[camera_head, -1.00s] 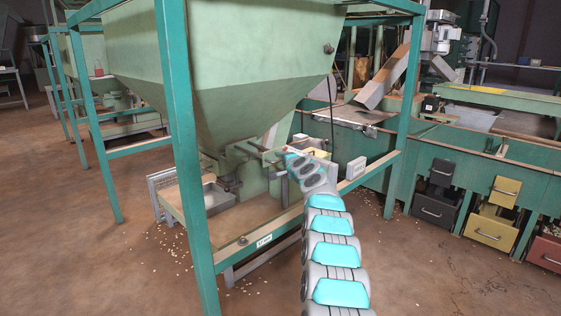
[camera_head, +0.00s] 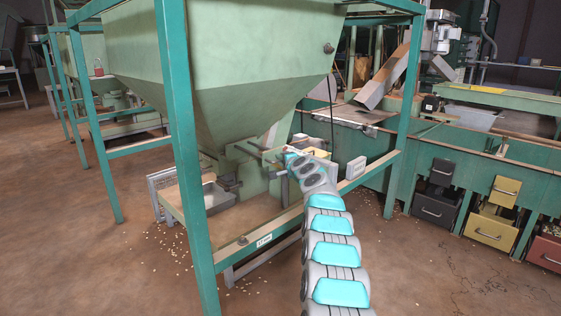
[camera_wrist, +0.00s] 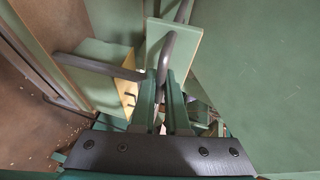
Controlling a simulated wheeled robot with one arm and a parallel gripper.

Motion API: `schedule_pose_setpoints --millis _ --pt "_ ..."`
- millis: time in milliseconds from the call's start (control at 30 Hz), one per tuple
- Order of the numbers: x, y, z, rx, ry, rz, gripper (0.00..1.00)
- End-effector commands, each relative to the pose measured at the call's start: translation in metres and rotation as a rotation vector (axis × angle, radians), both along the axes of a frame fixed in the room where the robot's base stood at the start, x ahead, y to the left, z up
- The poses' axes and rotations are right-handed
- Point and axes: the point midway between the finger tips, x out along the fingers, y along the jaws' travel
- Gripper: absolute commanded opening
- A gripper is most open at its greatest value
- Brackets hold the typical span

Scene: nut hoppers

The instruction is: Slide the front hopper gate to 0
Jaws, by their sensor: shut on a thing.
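The front hopper (camera_head: 225,75) is a large light-green funnel in a teal frame. In the wrist view its gate is a pale green plate (camera_wrist: 184,48) with a dark bent bar handle (camera_wrist: 164,68) in front of it. My gripper (camera_wrist: 162,100) is shut on this handle, with a finger on each side of it. In the head view my arm reaches in under the hopper's outlet, and my gripper (camera_head: 278,164) is small there. The gate's opening and any scale marks cannot be made out.
A metal tray (camera_head: 217,199) sits on the frame's low shelf, left of my gripper. A teal frame post (camera_head: 177,130) stands left of my arm. A small grey box (camera_head: 356,167) is on the right rail. Nuts lie scattered on the floor.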

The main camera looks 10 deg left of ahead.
Motion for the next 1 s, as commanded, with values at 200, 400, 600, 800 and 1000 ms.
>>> schedule_pose_setpoints --millis 200,400,600,800,1000 --pt "0.0000 0.0001 -0.0008 0.000 0.001 0.000 0.00" --pt "0.0000 0.0002 -0.0011 0.000 0.001 0.001 0.00" --pt "0.0000 0.0002 -0.0012 0.000 0.001 0.001 0.00" --pt "0.0013 0.0007 0.0004 -0.003 0.001 -0.001 0.00" --pt "0.0092 0.0076 0.0041 -0.008 0.000 -0.004 0.00"
